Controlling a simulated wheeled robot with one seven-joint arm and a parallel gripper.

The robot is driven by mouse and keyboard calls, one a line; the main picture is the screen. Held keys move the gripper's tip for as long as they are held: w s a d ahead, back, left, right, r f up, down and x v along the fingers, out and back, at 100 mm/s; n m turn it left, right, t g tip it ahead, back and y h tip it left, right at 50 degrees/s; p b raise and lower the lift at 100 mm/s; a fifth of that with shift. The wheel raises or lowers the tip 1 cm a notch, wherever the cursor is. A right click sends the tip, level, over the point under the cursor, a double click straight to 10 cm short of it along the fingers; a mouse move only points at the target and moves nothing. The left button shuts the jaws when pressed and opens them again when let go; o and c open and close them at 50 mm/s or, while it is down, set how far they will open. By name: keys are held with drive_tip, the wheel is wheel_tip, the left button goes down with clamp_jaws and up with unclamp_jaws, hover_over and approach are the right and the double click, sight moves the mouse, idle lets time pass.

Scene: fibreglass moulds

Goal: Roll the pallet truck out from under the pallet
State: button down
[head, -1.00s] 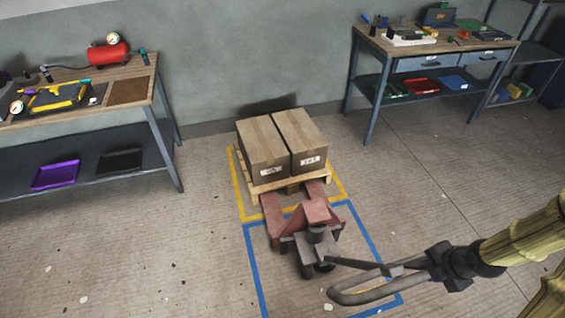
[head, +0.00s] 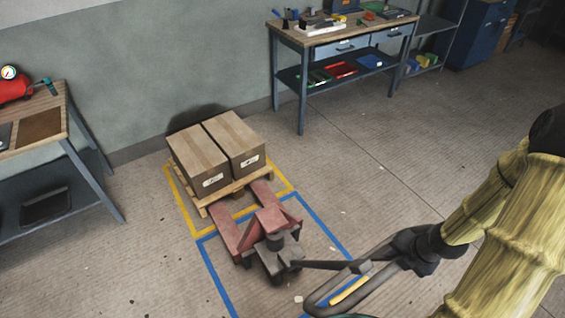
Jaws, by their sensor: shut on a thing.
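The red pallet truck (head: 270,222) stands in front of the wooden pallet (head: 226,192), mostly over the blue floor outline. Long stretches of both forks show bare; their far ends meet the pallet's near edge, and I cannot tell how much lies under it. The pallet sits on the floor inside the yellow outline (head: 181,203) and bears two brown cardboard boxes (head: 200,160). The truck's grey handle (head: 318,296) slants toward me at the lower right. My gripper (head: 398,252) is shut on the right side of the handle loop.
A workbench (head: 300,38) stands against the wall at the back, another (head: 75,150) at the left. The blue floor outline (head: 215,277) lies in front of the pallet. Open floor (head: 400,150) stretches to the right.

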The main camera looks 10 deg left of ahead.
drive_tip(key=s+d+p, duration=0.5)
drive_tip(key=s+p, duration=0.1)
drive_tip(key=p, duration=0.2)
drive_tip(key=shift+s+d, duration=0.35)
drive_tip(key=shift+s, duration=0.05)
idle(0.5)
drive_tip(key=shift+f, duration=0.15)
idle(0.3)
